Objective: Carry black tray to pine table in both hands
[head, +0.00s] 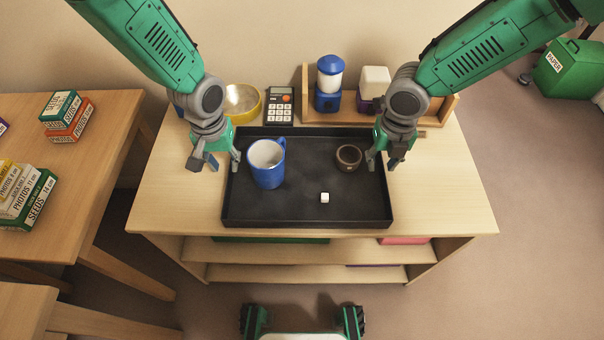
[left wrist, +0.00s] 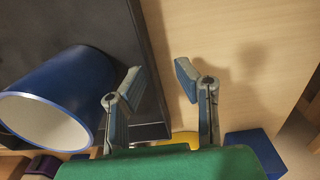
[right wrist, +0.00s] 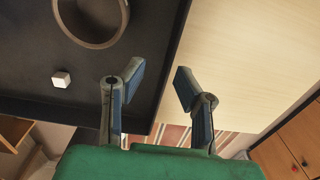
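The black tray (head: 300,212) lies flat on a light wooden shelf unit (head: 160,205). On it are a blue mug (head: 267,170), a small dark brown bowl or cup (head: 348,158) and a white cube (head: 325,198). My left gripper (head: 217,163) is open at the tray's left side; in the left wrist view its fingers (left wrist: 158,82) are apart, one on each side of the tray's edge. My right gripper (head: 383,160) is open at the right side; in the right wrist view its fingers (right wrist: 160,82) are likewise apart around the edge. Contact with the tray cannot be told.
A wooden table (head: 95,175) at left holds stacked boxes (head: 68,118); another wooden top (head: 22,305) shows at lower left. Behind the tray stand a yellow bowl (head: 242,103), a calculator (head: 279,106) and a wooden rack (head: 440,112). A green bin (head: 570,70) is far right.

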